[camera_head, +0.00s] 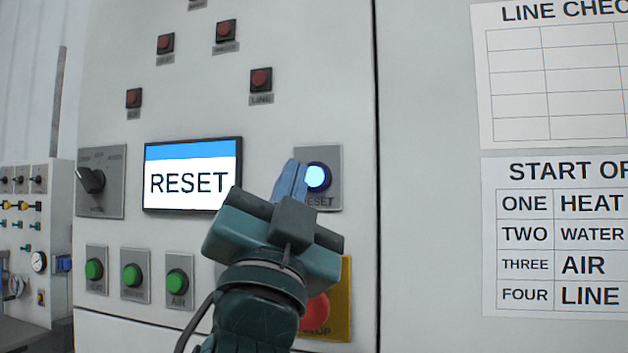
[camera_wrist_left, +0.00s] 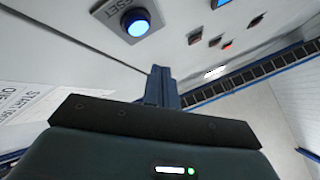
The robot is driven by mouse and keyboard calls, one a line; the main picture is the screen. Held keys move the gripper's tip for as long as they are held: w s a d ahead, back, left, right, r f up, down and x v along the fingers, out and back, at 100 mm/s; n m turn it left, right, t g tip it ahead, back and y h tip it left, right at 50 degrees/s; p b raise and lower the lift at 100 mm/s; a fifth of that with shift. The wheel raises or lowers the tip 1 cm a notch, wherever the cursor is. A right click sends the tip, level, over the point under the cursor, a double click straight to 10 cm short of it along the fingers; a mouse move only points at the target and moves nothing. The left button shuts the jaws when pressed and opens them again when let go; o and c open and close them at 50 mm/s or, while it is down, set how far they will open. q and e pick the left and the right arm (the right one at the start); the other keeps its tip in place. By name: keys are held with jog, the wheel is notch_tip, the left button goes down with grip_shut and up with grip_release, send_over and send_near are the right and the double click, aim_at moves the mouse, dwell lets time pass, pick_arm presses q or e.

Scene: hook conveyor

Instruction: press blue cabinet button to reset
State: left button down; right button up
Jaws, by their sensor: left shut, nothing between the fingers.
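The blue cabinet button (camera_head: 318,176) glows on a grey plate marked RESET, right of a screen (camera_head: 192,174) that reads RESET. In the left wrist view the button (camera_wrist_left: 138,25) is lit, above and left of my fingers. My left gripper (camera_head: 293,172) is shut and empty, with its blue fingertips just left of the button in the head view. Its fingers (camera_wrist_left: 160,78) show a gap to the button in the wrist view. My right gripper is not in view.
Green buttons (camera_head: 132,274) sit in a row below the screen. A red stop button (camera_head: 316,312) on a yellow plate is partly hidden behind my gripper. A rotary switch (camera_head: 92,181) is at left, with small red lamps (camera_head: 261,79) above. Printed sheets hang at right.

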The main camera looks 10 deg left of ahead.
pick_arm(q)
jog(key=shift+w+d, duration=0.1)
jog(key=shift+w, duration=1.9)
jog(key=shift+w+b, duration=0.1)
jog(key=shift+b, duration=0.2)
jog(key=shift+w, duration=0.35)
jog(key=shift+w, duration=0.4)
dwell(1.0)
jog(key=shift+s, duration=0.8)
jog(key=s, duration=0.5)
